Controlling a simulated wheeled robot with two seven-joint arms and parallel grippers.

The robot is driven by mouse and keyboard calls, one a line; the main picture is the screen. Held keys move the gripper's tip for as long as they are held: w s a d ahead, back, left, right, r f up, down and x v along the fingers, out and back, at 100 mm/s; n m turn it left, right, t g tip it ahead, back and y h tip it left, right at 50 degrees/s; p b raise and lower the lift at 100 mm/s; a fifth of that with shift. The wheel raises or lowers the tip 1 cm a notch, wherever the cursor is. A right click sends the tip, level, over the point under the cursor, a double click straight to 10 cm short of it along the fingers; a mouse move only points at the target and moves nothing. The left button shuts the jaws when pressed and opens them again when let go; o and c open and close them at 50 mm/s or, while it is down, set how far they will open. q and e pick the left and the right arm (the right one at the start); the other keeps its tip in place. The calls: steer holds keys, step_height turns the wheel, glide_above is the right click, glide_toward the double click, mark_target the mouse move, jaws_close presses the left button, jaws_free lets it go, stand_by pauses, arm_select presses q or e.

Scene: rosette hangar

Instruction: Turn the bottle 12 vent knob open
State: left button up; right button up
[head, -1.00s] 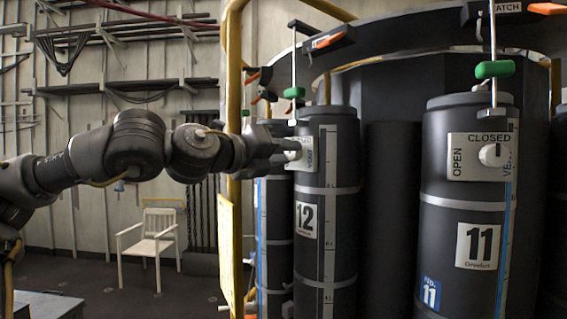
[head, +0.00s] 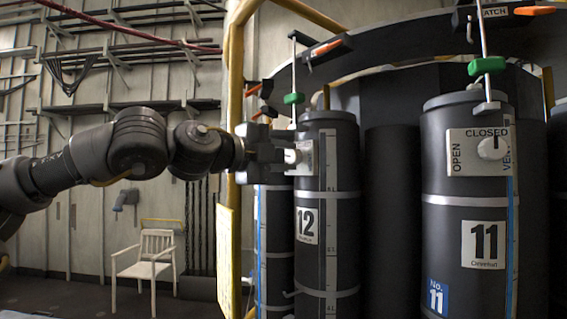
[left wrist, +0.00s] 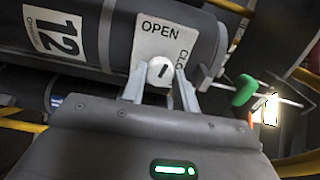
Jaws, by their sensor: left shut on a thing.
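Bottle 12 (head: 312,205) is a dark cylinder with a white "12" label. Its vent knob (left wrist: 160,71) is a round white knob with a short dark mark, on a white plate (left wrist: 165,38) reading "OPEN" and "CLO…". In the left wrist view the mark leans slightly right of upright; which word it points to is unclear. My left gripper (head: 289,156) is shut on the knob, one finger on each side, as the left wrist view shows (left wrist: 161,90). In the head view the gripper mostly hides the knob and plate. My right gripper is not in view.
Bottle 11 (head: 470,200) stands to the right, its own white knob (head: 493,148) marked toward "CLOSED". Green-handled clamps (head: 293,98) hang above the bottles. A yellow post (head: 234,80) stands close behind my left wrist. A white chair (head: 146,258) stands at the left.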

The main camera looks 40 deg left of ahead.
arm_select(q)
steer(key=shift+n+b, duration=0.35)
steer(key=shift+n, duration=0.75)
steer(key=o, duration=1)
steer(key=shift+w, duration=0.1)
steer(key=shift+s+a+b, duration=0.25)
steer(key=shift+s+b, duration=0.4)
steer(key=shift+s, duration=1.15)
steer(key=shift+s+a+b, duration=0.2)
steer(key=shift+s+b, duration=0.4)
steer(key=shift+s, duration=1.2)
steer(key=shift+s+a+b, duration=0.25)
steer(key=shift+s+b, duration=0.4)
steer(key=shift+s, duration=1.15)
